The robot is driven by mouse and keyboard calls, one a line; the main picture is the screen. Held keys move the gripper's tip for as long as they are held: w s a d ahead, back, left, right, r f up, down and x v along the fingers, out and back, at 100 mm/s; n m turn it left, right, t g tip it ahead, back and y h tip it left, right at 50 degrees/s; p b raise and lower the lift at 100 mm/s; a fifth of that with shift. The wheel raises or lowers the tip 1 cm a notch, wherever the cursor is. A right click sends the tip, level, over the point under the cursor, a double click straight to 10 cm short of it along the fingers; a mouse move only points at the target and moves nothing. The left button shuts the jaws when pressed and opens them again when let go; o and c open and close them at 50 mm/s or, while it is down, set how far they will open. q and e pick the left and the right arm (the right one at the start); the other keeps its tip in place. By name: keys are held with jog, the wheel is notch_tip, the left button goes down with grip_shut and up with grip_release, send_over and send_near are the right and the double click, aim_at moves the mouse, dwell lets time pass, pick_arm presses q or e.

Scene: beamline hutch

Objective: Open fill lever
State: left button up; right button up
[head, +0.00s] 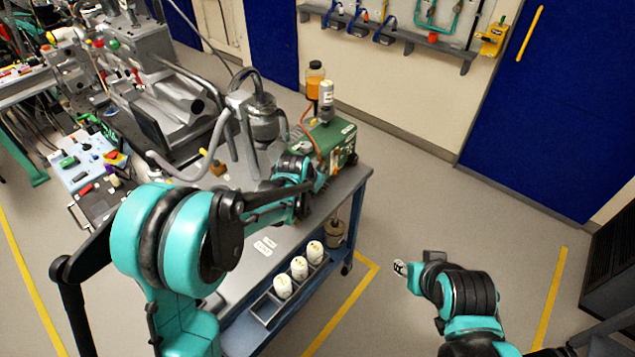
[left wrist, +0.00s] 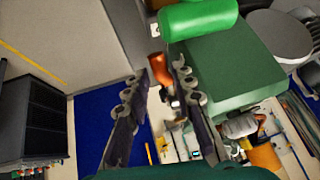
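A green box-shaped unit (head: 330,140) stands at the far end of the grey cart, and it fills the upper right of the left wrist view (left wrist: 235,65). An orange-brown part (left wrist: 158,68) sticks out beside it; I cannot tell whether this is the fill lever or a hose end. My left gripper (left wrist: 160,85) is open, with its two fingers on either side of that part and no visible grip on it. In the head view my left arm hides the near side of the unit. My right gripper (head: 402,268) is over the floor right of the cart; its fingers are unclear.
An orange-filled bottle (head: 315,82) and a white bottle (head: 326,100) stand by the unit. A metal vessel (head: 265,122) with hoses is left of it. Several white containers (head: 300,268) sit on the cart's lower side.

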pick_arm(q)
jog(key=shift+r, duration=0.1)
jog(key=v, duration=1.2)
jog(key=shift+s, duration=0.1)
jog(key=c, duration=0.5)
jog(key=shift+n, duration=0.4)
grip_shut()
jog(key=w+d+f+n+b, duration=0.2)
jog(key=w+f+n, duration=0.4)
jog(key=n, duration=1.1)
notch_tip(320, 180, down, 3)
jog(key=shift+r, duration=0.2)
